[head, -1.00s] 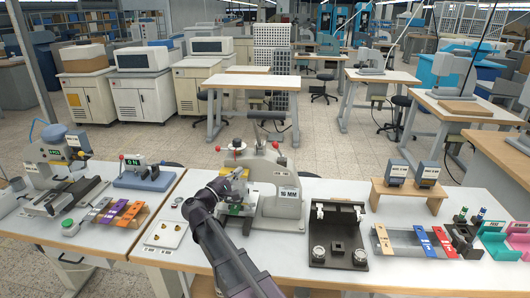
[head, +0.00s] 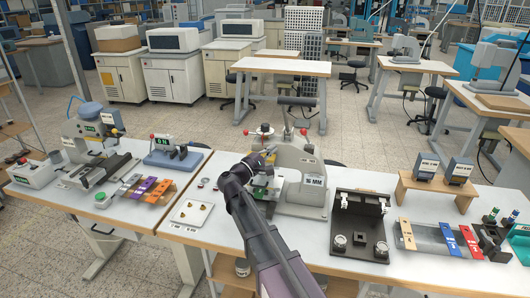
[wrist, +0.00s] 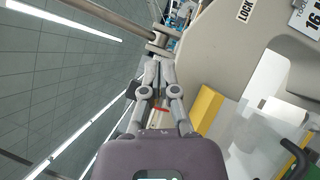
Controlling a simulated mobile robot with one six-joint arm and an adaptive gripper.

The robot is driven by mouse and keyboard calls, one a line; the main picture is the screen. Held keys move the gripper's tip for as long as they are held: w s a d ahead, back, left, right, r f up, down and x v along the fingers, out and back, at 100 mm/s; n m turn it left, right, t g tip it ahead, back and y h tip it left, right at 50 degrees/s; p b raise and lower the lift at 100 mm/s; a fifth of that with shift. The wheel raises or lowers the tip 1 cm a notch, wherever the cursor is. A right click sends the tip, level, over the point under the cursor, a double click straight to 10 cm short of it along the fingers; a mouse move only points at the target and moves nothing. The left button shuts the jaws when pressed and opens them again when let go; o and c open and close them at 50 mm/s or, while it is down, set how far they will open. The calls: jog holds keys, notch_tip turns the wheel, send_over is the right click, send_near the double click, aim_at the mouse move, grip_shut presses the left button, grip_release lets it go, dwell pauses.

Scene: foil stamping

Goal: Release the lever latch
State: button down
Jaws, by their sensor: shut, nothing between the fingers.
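A cream press (head: 305,192) with a 16 MM label stands at the table's middle. It also shows in the wrist view (wrist: 225,55), with a LOCK label on its side. A grey metal rod (wrist: 115,22) with a round collar crosses near the fingertips there. I cannot tell whether this rod is the lever latch. My gripper (wrist: 152,68) is shut and empty, its fingertips just below the collar; contact is unclear. In the head view my gripper (head: 268,154) is at the press's left side, and my arm hides part of the press.
Left of the press is a white tray (head: 190,216) with small brass parts. A black fixture (head: 358,228) stands to its right. A wooden stand (head: 432,193) with two counters is farther right.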

jog(key=p+x, duration=0.1)
jog(key=x, duration=0.4)
jog(key=shift+w+d+r, duration=0.15)
jog(key=shift+w+d, duration=0.05)
jog(key=shift+d, duration=0.05)
jog(key=shift+s+d+r+p, duration=0.1)
jog(key=shift+d+r+p, duration=0.2)
jog(key=shift+d, duration=0.35)
jog(key=shift+w+d+r+p, duration=0.1)
jog(key=shift+d+r+p, duration=0.15)
jog(key=shift+d, duration=0.4)
jog(key=shift+s+d+r+p, duration=0.1)
jog(key=shift+d+r+p, duration=0.15)
jog(key=shift+d, duration=0.45)
